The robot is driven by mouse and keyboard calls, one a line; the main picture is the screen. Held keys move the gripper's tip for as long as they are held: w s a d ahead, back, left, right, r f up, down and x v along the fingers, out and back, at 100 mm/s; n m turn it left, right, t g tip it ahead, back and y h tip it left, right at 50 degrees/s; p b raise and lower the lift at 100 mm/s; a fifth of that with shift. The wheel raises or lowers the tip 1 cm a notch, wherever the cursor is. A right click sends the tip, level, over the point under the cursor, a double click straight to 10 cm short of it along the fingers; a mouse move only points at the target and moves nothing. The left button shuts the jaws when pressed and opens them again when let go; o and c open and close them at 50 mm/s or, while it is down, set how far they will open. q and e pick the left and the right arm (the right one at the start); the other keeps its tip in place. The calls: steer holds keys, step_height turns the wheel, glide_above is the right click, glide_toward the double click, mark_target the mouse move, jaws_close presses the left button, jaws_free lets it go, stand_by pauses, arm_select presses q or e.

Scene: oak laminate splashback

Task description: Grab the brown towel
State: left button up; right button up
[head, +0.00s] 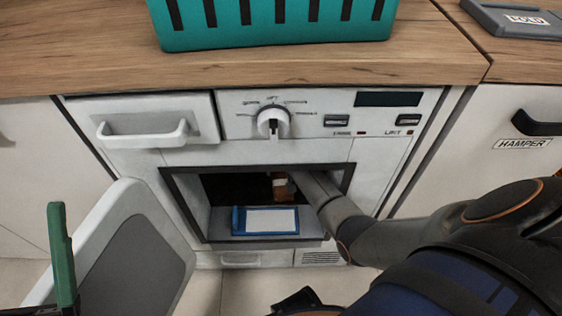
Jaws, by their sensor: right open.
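The white washer's front opening (181,205) is a dark square cavity with its door (140,255) swung open to the left. A small brown patch (280,187), likely the brown towel, shows inside at the back. My right arm reaches into the opening from the right. My right gripper (291,181) is at the arm's far end beside the brown patch, open. Its fingers are mostly in shadow, so I cannot tell whether they touch the brown thing.
A blue item with a white panel (270,220) lies at the opening's lower front. A teal basket (275,24) stands on the wooden counter (100,62). A grey box (510,18) is at the right.

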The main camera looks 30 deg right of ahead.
mark_target(282, 173)
steer(key=shift+w+d, duration=0.1)
steer(key=shift+w, duration=0.1)
steer(key=shift+w+d+f, duration=0.1)
steer(key=shift+w+f, duration=0.05)
steer(key=shift+b+x, duration=1.1)
steer(key=b+x, duration=0.3)
steer(key=x, duration=0.1)
steer(key=shift+s+b, duration=0.2)
steer(key=shift+b, duration=0.1)
steer(key=shift+w+f+b, duration=0.3)
steer(key=shift+f+b, duration=0.1)
steer(key=shift+f, duration=0.1)
arm_select(q)
step_height(282, 173, down, 7)
steer(key=d, duration=0.1)
steer(key=shift+w+f+m+g, duration=0.15)
steer(key=shift+w+m+g, duration=0.15)
steer(key=shift+w, duration=0.05)
steer(key=shift+d, duration=0.1)
arm_select(e)
steer(key=c, duration=1.3)
steer(key=shift+c, duration=0.4)
